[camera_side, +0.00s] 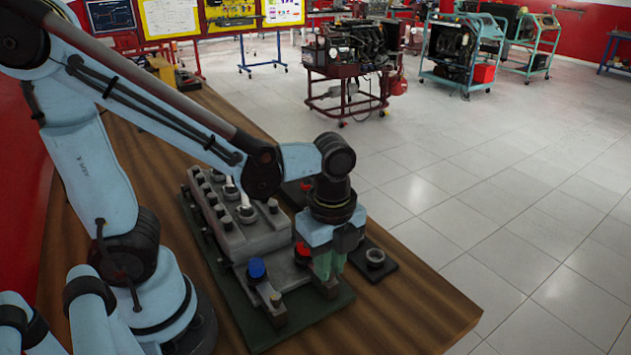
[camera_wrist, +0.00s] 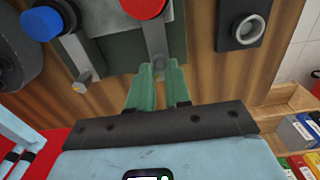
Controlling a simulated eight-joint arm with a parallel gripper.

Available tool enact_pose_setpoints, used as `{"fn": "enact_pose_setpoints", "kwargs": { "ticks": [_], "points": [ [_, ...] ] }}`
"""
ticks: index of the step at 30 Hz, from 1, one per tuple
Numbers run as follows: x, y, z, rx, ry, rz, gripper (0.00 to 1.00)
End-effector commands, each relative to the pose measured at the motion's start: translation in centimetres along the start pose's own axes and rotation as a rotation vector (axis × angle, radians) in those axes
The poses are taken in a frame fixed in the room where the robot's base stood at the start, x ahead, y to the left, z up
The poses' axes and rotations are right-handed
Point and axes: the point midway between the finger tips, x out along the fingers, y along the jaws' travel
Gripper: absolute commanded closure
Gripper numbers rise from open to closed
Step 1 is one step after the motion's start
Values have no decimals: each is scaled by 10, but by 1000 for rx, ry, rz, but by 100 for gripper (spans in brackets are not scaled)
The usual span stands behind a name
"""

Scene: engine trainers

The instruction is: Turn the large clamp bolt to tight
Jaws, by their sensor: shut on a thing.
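My gripper (camera_side: 330,268) has green fingers pointing down at the front right of the grey engine block fixture (camera_side: 246,228). In the wrist view the fingertips (camera_wrist: 160,72) are closed around the end of the clamp with the red cap (camera_wrist: 141,7). The clamp bolt between them is mostly hidden, and its turn angle cannot be read. That clamp's foot (camera_side: 328,289) shows just below the fingers. A second clamp with a blue cap (camera_side: 257,268) stands to the left, its bolt (camera_side: 275,298) free; this bolt also shows in the wrist view (camera_wrist: 82,82).
A small dark plate with a round socket (camera_side: 375,258) lies right of my gripper. The green base plate (camera_side: 300,318) rests on a wooden bench (camera_side: 415,310), with bare wood in front and to the right. Bins with coloured boxes (camera_wrist: 300,135) stand below the bench edge.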

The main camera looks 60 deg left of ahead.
Motion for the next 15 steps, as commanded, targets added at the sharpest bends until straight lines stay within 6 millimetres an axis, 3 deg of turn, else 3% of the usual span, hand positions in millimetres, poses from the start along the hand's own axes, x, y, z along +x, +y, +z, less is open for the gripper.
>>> {"fn": "enact_pose_setpoints", "kwargs": {
  "ticks": [15],
  "points": [
    [0,0,0,413,1,0,100]
  ]
}}
